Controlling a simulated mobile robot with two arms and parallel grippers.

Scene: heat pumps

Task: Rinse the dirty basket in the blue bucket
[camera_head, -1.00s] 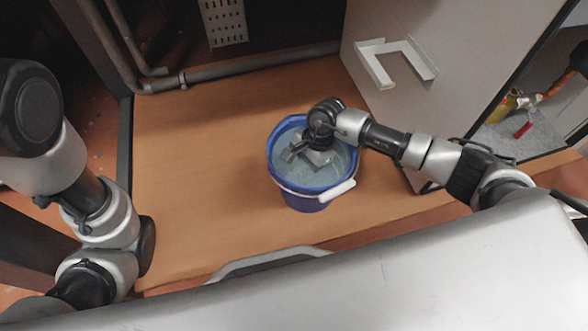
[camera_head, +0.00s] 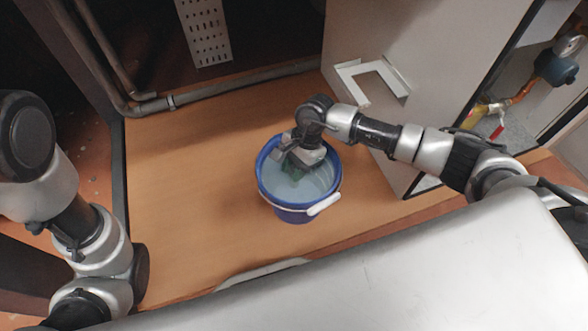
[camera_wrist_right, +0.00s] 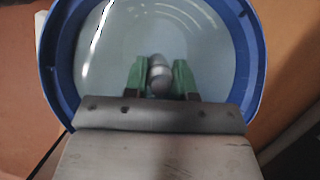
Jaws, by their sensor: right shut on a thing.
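The blue bucket (camera_head: 292,212) stands on the wooden surface and holds pale, cloudy water; its white handle hangs at the front. My right gripper (camera_head: 297,166) reaches down over the bucket's far part, its fingers within the rim. In the right wrist view, its green fingertips (camera_wrist_right: 159,78) are shut on a small rounded grey-white piece (camera_wrist_right: 159,75), which may be the top of the basket. The rest of the held thing is hidden, and I cannot tell how deep it sits in the water. My left arm shows at the left; its gripper is out of view.
The wooden surface (camera_head: 190,200) is clear to the left of the bucket. A grey cabinet (camera_head: 420,60) with a white bracket (camera_head: 372,78) stands at the right. A pipe (camera_head: 240,80) runs along the back. A perforated plate (camera_head: 205,30) hangs behind.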

